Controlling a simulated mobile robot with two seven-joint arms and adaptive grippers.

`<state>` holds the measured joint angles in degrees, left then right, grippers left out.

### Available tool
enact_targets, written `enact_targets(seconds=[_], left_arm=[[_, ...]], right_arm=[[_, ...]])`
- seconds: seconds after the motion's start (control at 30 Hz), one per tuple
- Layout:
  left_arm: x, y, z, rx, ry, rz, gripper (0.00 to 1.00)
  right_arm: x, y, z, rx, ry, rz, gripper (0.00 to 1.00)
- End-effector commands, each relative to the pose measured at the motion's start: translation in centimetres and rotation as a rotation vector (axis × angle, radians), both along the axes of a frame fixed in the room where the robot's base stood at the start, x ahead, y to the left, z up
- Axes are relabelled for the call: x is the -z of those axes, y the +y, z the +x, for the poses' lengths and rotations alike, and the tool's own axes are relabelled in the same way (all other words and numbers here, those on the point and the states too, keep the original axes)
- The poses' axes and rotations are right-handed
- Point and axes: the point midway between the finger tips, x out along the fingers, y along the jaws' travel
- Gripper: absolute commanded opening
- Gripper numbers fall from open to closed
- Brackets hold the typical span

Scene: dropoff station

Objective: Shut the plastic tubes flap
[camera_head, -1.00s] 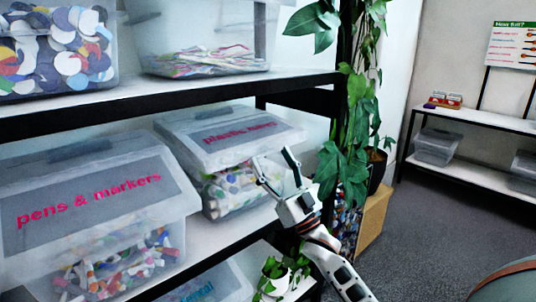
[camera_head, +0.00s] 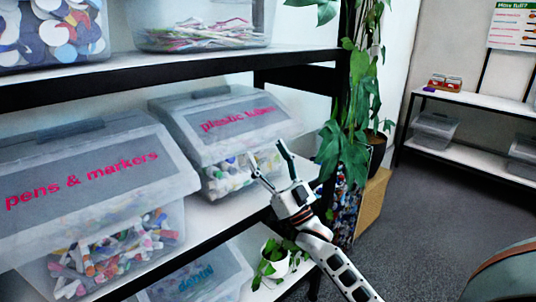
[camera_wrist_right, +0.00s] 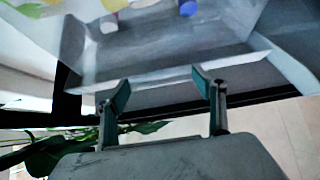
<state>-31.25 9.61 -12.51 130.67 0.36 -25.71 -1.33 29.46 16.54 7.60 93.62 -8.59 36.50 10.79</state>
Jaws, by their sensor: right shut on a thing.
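The plastic tubes bin (camera_head: 213,180) is a clear box of mixed coloured tubes and caps on the middle shelf. Its flap (camera_head: 200,122), grey with pink lettering, slopes down over the upper front; tubes show below its lower edge. My right gripper (camera_head: 268,158) is at the right front of this bin, by the flap's lower edge. Its fingers stand apart but are shut on the flap, though the contact is hard to make out. The right wrist view shows both fingers (camera_wrist_right: 161,91) against a grey translucent edge. My left gripper is not in view.
The pens & markers bin (camera_head: 118,235) stands to the left on the same shelf. Bins also sit on the shelves above and below. A leafy plant (camera_head: 345,150) and the black shelf post are close right of the gripper. Open floor (camera_head: 440,220) lies further right.

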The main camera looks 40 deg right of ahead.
Motion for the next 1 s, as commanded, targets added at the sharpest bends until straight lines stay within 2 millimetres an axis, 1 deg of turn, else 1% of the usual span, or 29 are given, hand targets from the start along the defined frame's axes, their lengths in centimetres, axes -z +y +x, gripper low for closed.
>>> enact_targets(seconds=[0.03,0.07,0.1,0.13,0.43,0.57,0.67,1.0], left_arm=[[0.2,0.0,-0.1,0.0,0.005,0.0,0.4],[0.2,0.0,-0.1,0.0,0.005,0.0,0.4],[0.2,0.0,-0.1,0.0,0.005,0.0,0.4],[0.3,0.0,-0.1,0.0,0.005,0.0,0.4],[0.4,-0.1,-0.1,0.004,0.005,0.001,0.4],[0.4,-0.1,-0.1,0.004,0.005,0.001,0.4],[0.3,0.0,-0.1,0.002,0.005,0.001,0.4],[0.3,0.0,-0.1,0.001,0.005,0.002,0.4]], right_arm=[[1.3,0.2,0.3,0.002,0.025,-0.004,0.31],[1.3,0.2,0.3,0.002,0.026,-0.004,0.74],[1.3,0.2,0.3,0.002,0.026,-0.004,0.85],[1.3,0.2,0.3,0.002,0.024,-0.004,0.86],[0.7,0.1,0.1,0.001,0.013,-0.002,0.86],[1.1,0.1,-0.3,0.001,0.013,-0.002,0.86],[2.0,0.0,-1.2,0.001,0.015,-0.002,0.86],[6.7,-0.3,-6.0,0.001,0.017,-0.002,0.86]])
